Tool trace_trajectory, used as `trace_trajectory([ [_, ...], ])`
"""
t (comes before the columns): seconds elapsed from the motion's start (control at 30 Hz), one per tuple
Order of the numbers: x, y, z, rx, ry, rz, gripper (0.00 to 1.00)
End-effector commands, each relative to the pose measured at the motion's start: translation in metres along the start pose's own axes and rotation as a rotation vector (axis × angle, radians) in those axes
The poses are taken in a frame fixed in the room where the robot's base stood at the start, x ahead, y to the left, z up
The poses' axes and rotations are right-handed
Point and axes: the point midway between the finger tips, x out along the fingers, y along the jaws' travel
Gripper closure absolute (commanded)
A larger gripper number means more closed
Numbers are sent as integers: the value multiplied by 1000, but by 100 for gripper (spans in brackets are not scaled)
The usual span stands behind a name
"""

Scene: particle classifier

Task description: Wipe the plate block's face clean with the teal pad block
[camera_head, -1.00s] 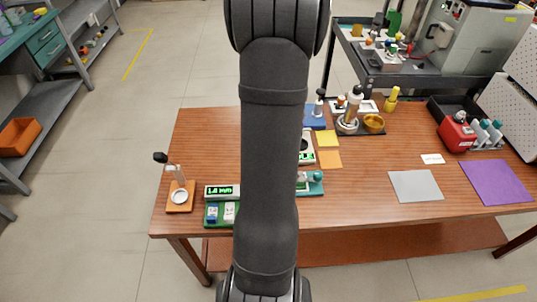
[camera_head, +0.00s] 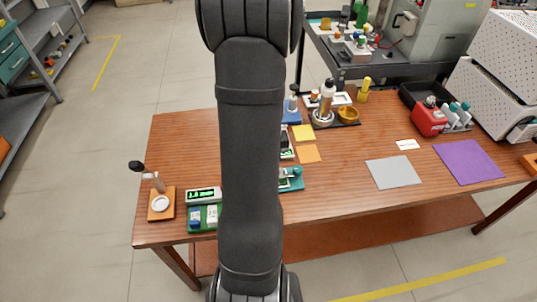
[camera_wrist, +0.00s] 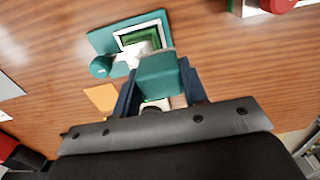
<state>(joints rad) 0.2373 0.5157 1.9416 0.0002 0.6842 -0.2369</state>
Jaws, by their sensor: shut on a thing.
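In the wrist view, my gripper (camera_wrist: 159,68) has its dark blue fingers on either side of a teal block (camera_wrist: 162,82) and is shut on it. Just beyond the block is a teal board (camera_wrist: 101,41) carrying a white-framed piece with a green face (camera_wrist: 141,38), which seems to be the plate block. The held block overlaps its near edge in the picture; I cannot tell whether they touch. A white part and a teal knob (camera_wrist: 100,67) are beside it. In the head view, my arm hides the gripper and part of the teal board (camera_head: 297,184).
An orange sheet (camera_head: 309,154) and a yellow sheet (camera_head: 303,133) lie behind the board. A small display (camera_head: 203,195) and an orange stand (camera_head: 161,205) are at left. Bottles and a gold bowl (camera_head: 348,115) stand behind. Bare wood lies left of the grey sheet (camera_head: 393,173).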

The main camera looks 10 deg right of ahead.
Motion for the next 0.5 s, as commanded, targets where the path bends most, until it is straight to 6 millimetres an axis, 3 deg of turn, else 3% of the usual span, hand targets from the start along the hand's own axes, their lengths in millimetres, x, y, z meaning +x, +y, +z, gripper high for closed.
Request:
trace_trajectory([
  [0.27, 32, 0, 1, 0, -5, -1, 82],
  [0.3, 31, 4, 0, 2, 0, 0, 86],
  [0.5, 32, 23, 0, 4, 0, 0, 85],
])
